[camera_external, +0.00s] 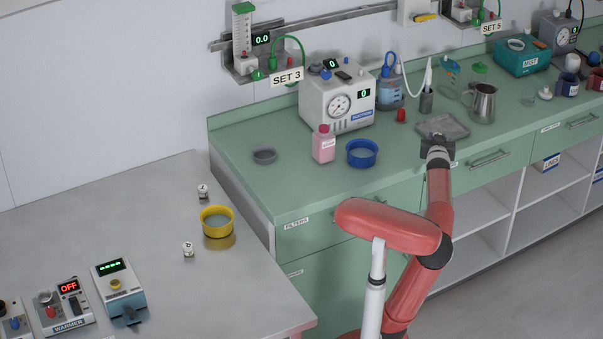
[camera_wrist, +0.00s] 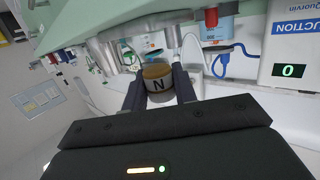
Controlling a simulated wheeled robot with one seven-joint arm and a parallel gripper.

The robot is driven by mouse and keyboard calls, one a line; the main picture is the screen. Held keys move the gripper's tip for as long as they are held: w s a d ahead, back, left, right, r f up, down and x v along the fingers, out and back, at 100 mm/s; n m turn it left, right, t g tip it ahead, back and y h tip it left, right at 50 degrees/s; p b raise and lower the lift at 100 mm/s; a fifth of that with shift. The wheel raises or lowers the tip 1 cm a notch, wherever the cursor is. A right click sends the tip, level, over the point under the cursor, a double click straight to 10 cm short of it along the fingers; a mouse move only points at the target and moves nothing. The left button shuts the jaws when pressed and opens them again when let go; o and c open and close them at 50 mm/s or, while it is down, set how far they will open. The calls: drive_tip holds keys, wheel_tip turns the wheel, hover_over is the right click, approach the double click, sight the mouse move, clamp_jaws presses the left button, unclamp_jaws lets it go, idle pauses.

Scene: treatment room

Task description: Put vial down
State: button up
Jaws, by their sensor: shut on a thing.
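My gripper (camera_external: 437,146) is above the front part of the green counter, in front of a grey metal tray (camera_external: 455,124). The vial sits between the two dark fingers. In the external view I cannot make it out. Whether it touches anything below cannot be told. Two small white labelled vials stand on the grey table at left, one behind (camera_external: 202,191) and one in front (camera_external: 188,250) of a yellow bowl (camera_external: 217,222).
The green counter (camera_external: 300,195) also bears a blue bowl (camera_external: 362,153), a pink bottle (camera_external: 323,145), a suction unit (camera_external: 337,95), a red-capped item (camera_external: 401,115) and a metal jug (camera_external: 483,103). Bare counter lies between the blue bowl and the tray. Drawer handles line the front.

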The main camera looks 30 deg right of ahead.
drive_tip(key=w+a+r+m+g+h, duration=0.1)
drive_tip(key=w+a+r, duration=0.35)
drive_tip(key=a, duration=0.45)
drive_tip(key=w+a+r+m+g+h, duration=0.1)
drive_tip(key=w+a+r, duration=0.4)
drive_tip(key=a, duration=0.4)
drive_tip(key=w+a+r+m+g+h, duration=0.1)
drive_tip(key=w+a+r, duration=0.2)
drive_tip(key=w+a, duration=0.5)
wheel_tip(320, 180, up, 3)
drive_tip(key=m+g+h+p, duration=0.1)
drive_tip(key=m+g+h, duration=0.1)
drive_tip(key=m+g, duration=0.1)
hover_over(273, 178)
wheel_tip(273, 178, down, 20)
drive_tip(key=b, duration=0.6)
drive_tip(key=shift+d+f+b, duration=0.1)
drive_tip(key=shift+f+b, duration=0.05)
drive_tip(key=shift+b, duration=0.2)
drive_tip(key=shift+f+b, duration=0.25)
drive_tip(key=shift+b, duration=0.05)
drive_tip(key=o, duration=1)
drive_tip(key=shift+c, duration=0.2)
